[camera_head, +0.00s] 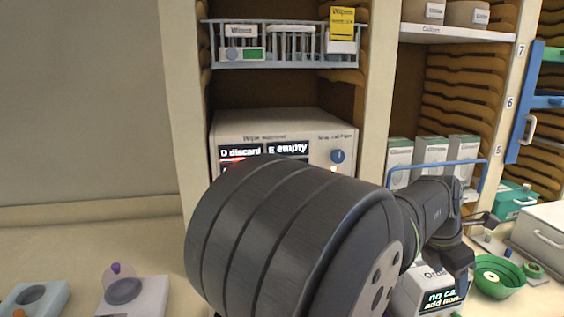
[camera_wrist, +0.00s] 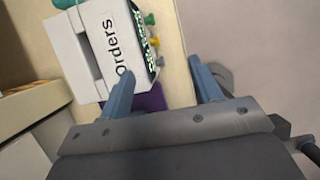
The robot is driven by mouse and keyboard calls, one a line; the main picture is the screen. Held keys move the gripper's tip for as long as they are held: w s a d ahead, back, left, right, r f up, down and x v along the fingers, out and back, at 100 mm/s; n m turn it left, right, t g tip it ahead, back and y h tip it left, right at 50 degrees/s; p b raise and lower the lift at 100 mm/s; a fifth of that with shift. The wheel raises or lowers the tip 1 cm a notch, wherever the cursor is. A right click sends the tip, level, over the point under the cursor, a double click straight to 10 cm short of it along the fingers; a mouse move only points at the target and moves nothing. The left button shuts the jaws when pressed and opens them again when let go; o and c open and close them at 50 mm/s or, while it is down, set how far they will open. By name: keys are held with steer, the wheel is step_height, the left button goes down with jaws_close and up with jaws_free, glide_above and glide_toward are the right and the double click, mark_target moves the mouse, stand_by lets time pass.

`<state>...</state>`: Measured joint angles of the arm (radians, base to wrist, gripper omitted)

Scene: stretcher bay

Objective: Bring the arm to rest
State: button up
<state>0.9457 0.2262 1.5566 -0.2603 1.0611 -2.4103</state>
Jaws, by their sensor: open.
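My arm crosses the head view from the lower middle to the right. My gripper (camera_head: 485,220) is at its far end, above the counter near the green bowl (camera_head: 499,277). In the wrist view my gripper (camera_wrist: 160,72) shows two blue-grey fingers spread apart, with nothing held between them. The white orders unit (camera_wrist: 92,48) lies beyond the left finger. In the head view the orders unit (camera_head: 428,294) is partly hidden behind my arm, and its screen text is only partly readable.
A wipe warmer (camera_head: 285,128) stands in the shelf behind my arm, partly hidden by it. A wire basket (camera_head: 265,62) hangs above. White boxes (camera_head: 431,152) sit behind a blue rail. A white drawer box (camera_head: 542,232) is at right. The left counter (camera_head: 60,250) has clear room.

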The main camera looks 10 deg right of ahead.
steer(key=shift+s+a+f, duration=0.1)
steer(key=shift+s+a, duration=0.15)
steer(key=shift+a, duration=0.7)
